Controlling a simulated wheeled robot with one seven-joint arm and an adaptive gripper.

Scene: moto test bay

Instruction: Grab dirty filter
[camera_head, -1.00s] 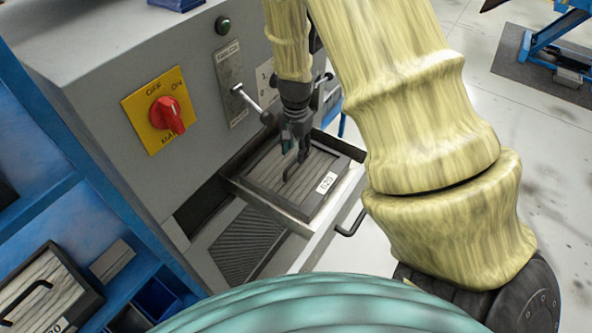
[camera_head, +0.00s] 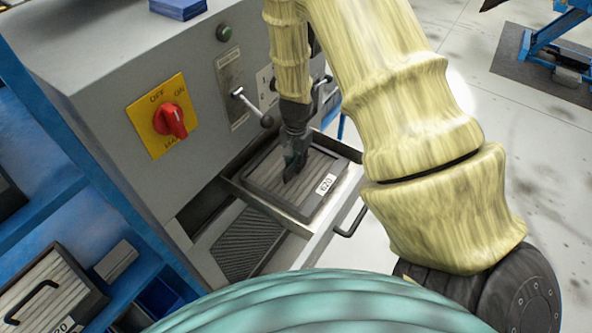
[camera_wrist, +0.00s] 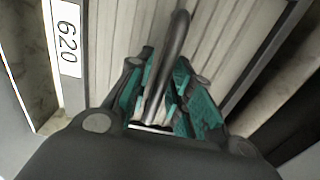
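A dark-framed filter with grey-brown pleats (camera_head: 318,168) and a white "620" label lies in the pulled-out drawer (camera_head: 285,209) of the grey machine. In the wrist view its pleats (camera_wrist: 120,30) and label (camera_wrist: 66,38) show close up. My gripper (camera_head: 292,172) is down at the middle of this filter. In the wrist view the filter's dark bar handle (camera_wrist: 176,45) runs between my green-padded fingers (camera_wrist: 165,100). The fingers look open, with a gap visible beside the handle; firm contact is not visible. In the head view my gripper hides the handle.
A second, lighter filter (camera_head: 40,292) with a handle lies on the blue shelving (camera_head: 75,208) at lower left. The machine front carries a red switch (camera_head: 170,120) and clamp levers (camera_head: 250,105). A drawer handle (camera_head: 352,222) sticks out at right. Open floor lies right.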

